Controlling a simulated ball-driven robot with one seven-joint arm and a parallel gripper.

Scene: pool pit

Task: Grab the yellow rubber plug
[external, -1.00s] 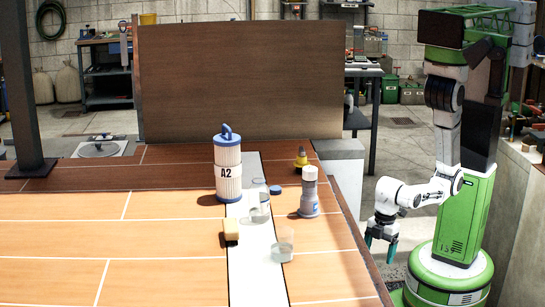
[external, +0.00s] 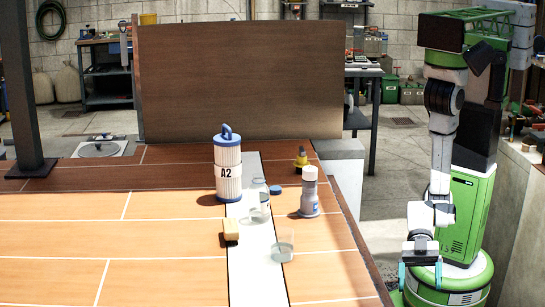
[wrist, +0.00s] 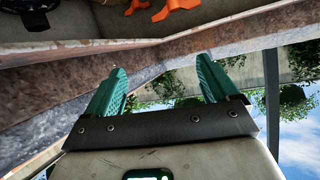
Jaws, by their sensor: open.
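The yellow rubber plug (external: 301,157) stands on the table's far right part, behind the grey and white bottle (external: 309,192). My gripper (external: 420,278) hangs in front of my green base, off the table's right edge and well apart from the plug. Its two teal fingers are spread with nothing between them. They also show in the wrist view (wrist: 165,85), apart and empty. I do not see the plug in the wrist view.
A brown panel (external: 240,80) rises behind. The table's left is clear.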

